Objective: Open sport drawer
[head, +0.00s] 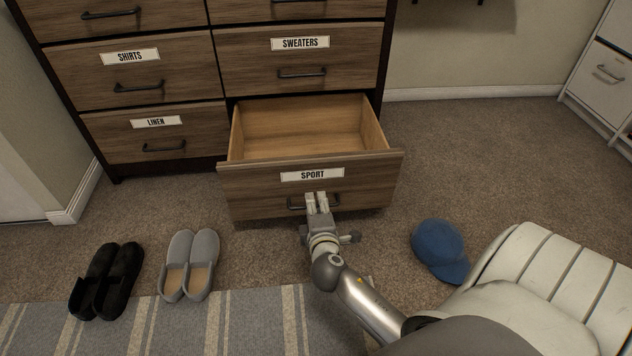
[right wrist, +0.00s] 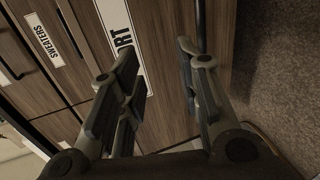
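The sport drawer (head: 250,190), wood-fronted with a white SPORT label (head: 312,175), is pulled well out at the bottom right of the dresser. Its inside (head: 300,130) looks empty. My right gripper (head: 317,200) is at the dark bar handle (head: 296,206) on its front, hiding the handle's middle. In the right wrist view, the right gripper's fingers (right wrist: 160,85) stand apart in front of the drawer front (right wrist: 165,50), with no handle clearly between them. My left gripper is out of view.
The linen drawer (head: 190,146) and sweaters drawer (head: 255,65) are closed. Black shoes (head: 105,280), grey slippers (head: 188,265) and a blue cap (head: 437,243) lie on the floor. A cream padded seat (head: 545,270) is at the lower right.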

